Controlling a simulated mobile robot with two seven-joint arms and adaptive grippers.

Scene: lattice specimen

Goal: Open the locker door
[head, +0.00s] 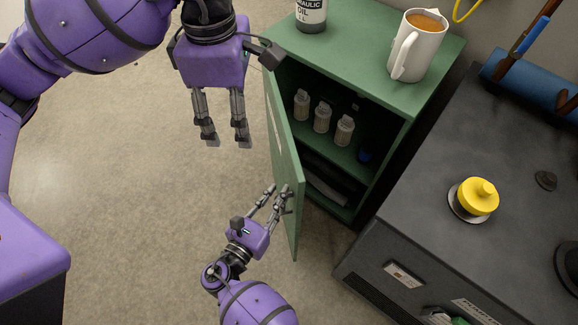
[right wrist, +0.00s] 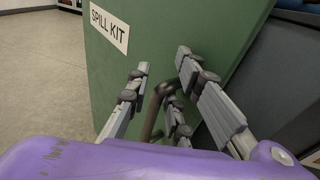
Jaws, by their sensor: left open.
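The green locker (head: 438,72) stands with its door (head: 286,160) swung open, showing the dark inside. In the right wrist view the door's outer face (right wrist: 172,30) carries a "SPILL KIT" label (right wrist: 109,27) and a dark bent handle (right wrist: 157,100). My right gripper (head: 279,190) is at the door's outer side near its lower part in the picture. In the wrist view its fingers (right wrist: 163,64) are spread apart with the handle between them; contact cannot be told. My left gripper (head: 227,143) is open and empty, above the floor left of the door.
Several white bottles (head: 322,118) stand on the locker shelf. A mug (head: 420,48) and an oil bottle (head: 311,12) stand on top. A dark machine (head: 440,150) with a yellow knob (head: 478,196) is close at the right. The floor (head: 130,180) left of the door is clear.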

